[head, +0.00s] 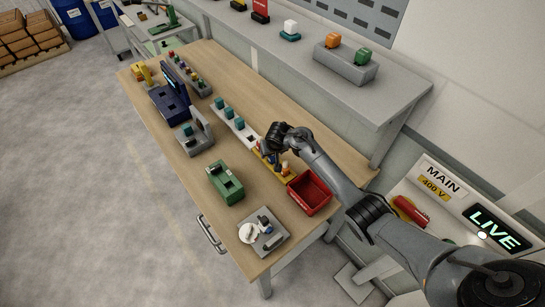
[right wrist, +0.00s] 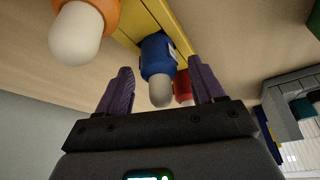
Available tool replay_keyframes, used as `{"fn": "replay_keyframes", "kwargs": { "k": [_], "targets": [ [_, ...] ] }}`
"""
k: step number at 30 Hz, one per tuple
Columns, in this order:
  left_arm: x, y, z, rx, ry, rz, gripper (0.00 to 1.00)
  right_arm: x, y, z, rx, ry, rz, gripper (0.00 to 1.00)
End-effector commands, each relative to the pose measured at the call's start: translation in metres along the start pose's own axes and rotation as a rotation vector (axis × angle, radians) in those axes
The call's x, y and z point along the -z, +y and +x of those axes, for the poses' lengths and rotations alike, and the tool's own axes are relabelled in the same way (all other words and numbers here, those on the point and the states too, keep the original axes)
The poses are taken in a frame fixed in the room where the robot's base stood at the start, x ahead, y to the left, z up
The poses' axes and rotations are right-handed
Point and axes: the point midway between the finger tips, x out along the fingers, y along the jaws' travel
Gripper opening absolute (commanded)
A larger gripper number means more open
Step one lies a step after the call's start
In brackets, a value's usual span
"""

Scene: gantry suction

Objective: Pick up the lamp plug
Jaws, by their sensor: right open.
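A blue lamp plug (right wrist: 157,58) with a pale rounded bulb shows in the right wrist view, between the purple fingers of my right gripper (right wrist: 162,82). The fingers are open, with a gap visible on both sides of it; whether they touch it I cannot tell. An orange lamp plug (right wrist: 85,28) with a white bulb is at upper left, and a red one (right wrist: 183,86) sits behind the blue one. They are at a yellow rack (right wrist: 172,22). In the head view my right gripper (head: 272,155) is over the yellow rack (head: 259,160), hiding part of it; the orange plug (head: 285,169) is beside it.
A red bin (head: 310,193) stands right of the rack, with a green block fixture (head: 226,183) and a grey plate fixture (head: 265,232) nearer the front. A white rack with teal pieces (head: 234,124) is to the left. A raised shelf (head: 300,62) runs behind the bench.

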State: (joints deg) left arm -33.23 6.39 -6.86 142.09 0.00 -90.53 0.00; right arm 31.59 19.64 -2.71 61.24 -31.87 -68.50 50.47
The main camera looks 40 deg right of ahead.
Motion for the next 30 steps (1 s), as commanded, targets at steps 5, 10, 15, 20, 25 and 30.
{"fn": "replay_keyframes", "kwargs": {
  "k": [5,10,15,20,25,30],
  "targets": [
    [0.000,0.000,0.000,0.001,0.000,0.001,0.67,0.000,0.000,0.000,0.000,0.000,0.000,0.48],
    [0.000,-0.001,0.000,0.004,-0.001,0.006,0.67,0.000,0.000,0.000,0.001,0.000,0.000,0.22],
    [-0.001,-0.003,0.000,0.009,-0.001,0.012,0.67,0.000,0.000,-0.001,0.001,0.000,0.000,0.10],
    [-0.001,-0.003,0.000,0.010,-0.002,0.013,0.67,0.000,-0.001,-0.001,0.001,0.000,0.000,0.10],
    [0.000,-0.003,-0.001,0.010,-0.002,0.013,0.67,0.003,-0.001,-0.007,0.003,0.001,0.000,0.10],
    [0.001,-0.002,-0.004,0.007,-0.001,0.009,0.67,0.009,-0.001,-0.022,0.004,0.002,0.001,0.10]
  ]
}}
